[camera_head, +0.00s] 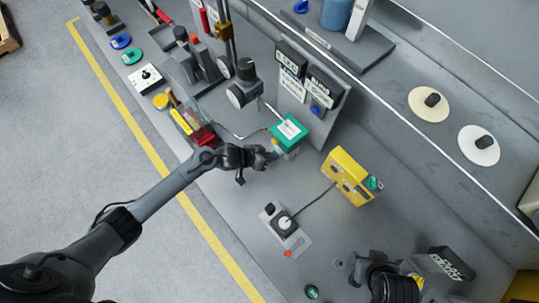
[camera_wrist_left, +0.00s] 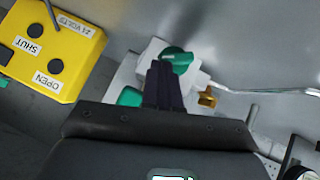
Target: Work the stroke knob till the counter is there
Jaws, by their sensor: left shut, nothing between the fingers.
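In the left wrist view a round green knob (camera_wrist_left: 177,57) sits on a white body, just beyond my left gripper (camera_wrist_left: 163,68). The dark fingers are shut and empty, and their tips overlap the knob's lower left edge. I cannot tell if they touch it. In the head view my left gripper (camera_head: 272,154) is beside the green-topped unit (camera_head: 289,131), which bears a white label. The gripper hides part of that unit's near side. My right gripper is not clearly seen.
A yellow box (camera_head: 350,176) stands to the right; its SHUT and OPEN marks show in the left wrist view (camera_wrist_left: 48,48). A cable links it to a grey switch plate (camera_head: 286,228). Bench right of the yellow box is mostly clear.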

